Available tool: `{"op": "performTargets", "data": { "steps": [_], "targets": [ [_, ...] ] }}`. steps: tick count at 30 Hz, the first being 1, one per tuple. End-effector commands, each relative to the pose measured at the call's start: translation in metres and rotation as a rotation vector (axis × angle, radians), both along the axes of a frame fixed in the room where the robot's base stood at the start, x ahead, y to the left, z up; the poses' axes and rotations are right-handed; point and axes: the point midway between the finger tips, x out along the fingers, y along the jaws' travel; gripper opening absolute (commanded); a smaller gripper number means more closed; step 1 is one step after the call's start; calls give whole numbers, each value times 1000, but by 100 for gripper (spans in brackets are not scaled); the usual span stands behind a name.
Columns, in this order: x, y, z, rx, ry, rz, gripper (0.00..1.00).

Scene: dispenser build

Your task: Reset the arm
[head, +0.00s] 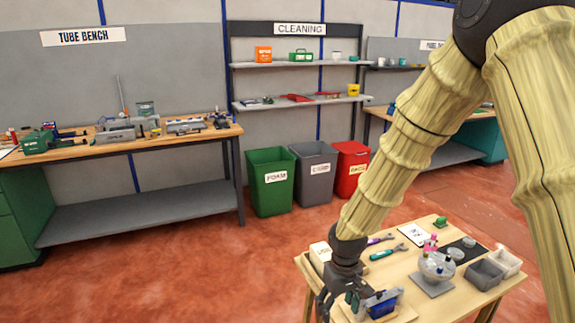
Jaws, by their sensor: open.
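My gripper (338,292) hangs at the end of my arm over the near left corner of the small wooden table (402,262). Its fingers point down and are open. A blue boxy part (381,304) on a light board lies just right of the fingers. I cannot tell whether the fingers touch it. A clear round dispenser (437,266) with a pink top stands on a grey base plate right of the middle of the table.
On the table are a green-handled tool (385,253), a white sheet (414,235), a dark mat (466,246), a grey bin (484,275) and a pale bin (506,262). Green, grey and red waste bins stand behind. A workbench (120,145) is at left. Open red floor lies left of the table.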

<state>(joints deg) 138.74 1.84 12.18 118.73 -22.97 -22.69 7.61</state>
Motion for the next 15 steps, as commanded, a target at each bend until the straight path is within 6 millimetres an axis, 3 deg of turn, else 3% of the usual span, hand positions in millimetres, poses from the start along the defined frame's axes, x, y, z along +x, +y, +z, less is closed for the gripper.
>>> {"op": "performTargets", "data": {
  "steps": [8,15],
  "targets": [
    [-22,-2,-41,38,18,-33,64],
    [-53,-5,-90,79,33,-83,64]
  ]
}}
